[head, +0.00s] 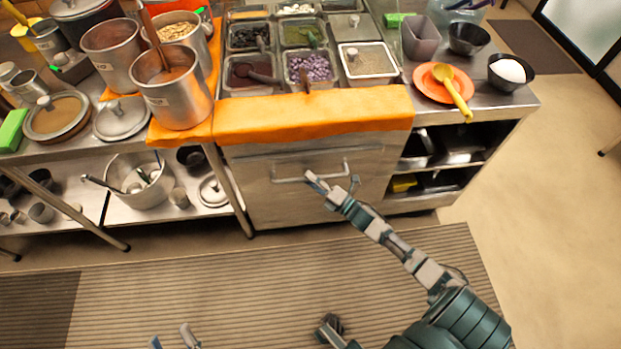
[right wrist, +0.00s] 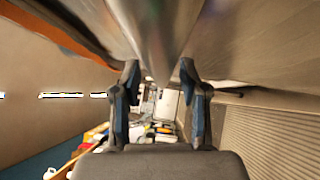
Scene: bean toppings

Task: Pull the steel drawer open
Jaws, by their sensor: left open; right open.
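The steel drawer (head: 265,205) is the front panel below the orange cloth in the head view. It looks shut. Its bar handle (head: 290,180) runs across the upper part of the panel. My right gripper (head: 333,184) is at the right part of the handle, with its fingers apart. In the right wrist view, a blurred metal bar (right wrist: 158,45) comes down toward the gap between the open fingers of the right gripper (right wrist: 160,90); contact cannot be told. My left gripper (head: 174,340) is open and empty at the bottom edge of the head view, far from the drawer.
An orange cloth (head: 310,116) hangs over the counter edge above the drawer. Open shelves (head: 440,152) lie right of the drawer, and a lower shelf with a steel pot (head: 138,183) lies left. The striped mat (head: 200,290) in front is clear floor.

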